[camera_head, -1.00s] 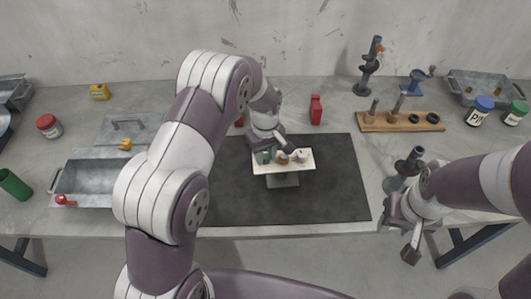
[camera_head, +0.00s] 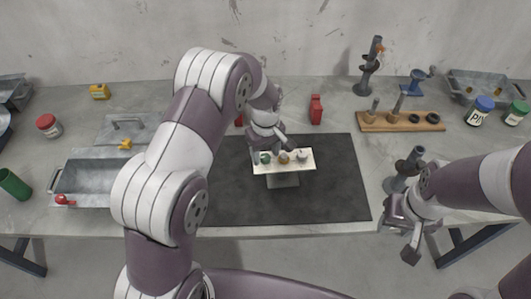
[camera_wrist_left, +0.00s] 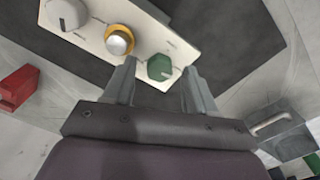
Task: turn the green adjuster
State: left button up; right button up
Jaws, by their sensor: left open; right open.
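The green adjuster (camera_wrist_left: 160,67) is a faceted knob on a pale panel (camera_wrist_left: 185,37). In the left wrist view it sits just beyond and between the two fingertips of my left gripper (camera_wrist_left: 160,78), which is open and holds nothing. In the head view the green adjuster (camera_head: 265,158) is at the left end of the panel (camera_head: 304,166), with my left gripper (camera_head: 268,146) directly behind it. A yellow-ringed knob (camera_wrist_left: 119,40) and a white knob (camera_wrist_left: 66,14) sit on the same panel. My right gripper (camera_head: 408,240) is open and empty at the table's front right edge.
The panel stands on a dark mat (camera_head: 335,195) that is otherwise clear. A metal box (camera_head: 85,182) is at left. A dark stand (camera_head: 404,170) is close to my right arm. A red object (camera_head: 316,110) is behind the panel.

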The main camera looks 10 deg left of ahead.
aim_at(266, 157)
pick_arm(q)
notch_tip(266, 157, up, 12)
dwell(0.6)
jog(key=s+a+f+m, duration=0.1)
jog(key=s+m, duration=0.3)
jog(key=s, duration=0.5)
jog(key=s+a+m+t, duration=0.1)
jog(key=s+a+m, duration=0.2)
jog(key=s, duration=0.7)
jog(key=shift+a+f+m, duration=0.15)
jog(key=shift+f+m, duration=0.2)
jog(key=shift+m, duration=0.65)
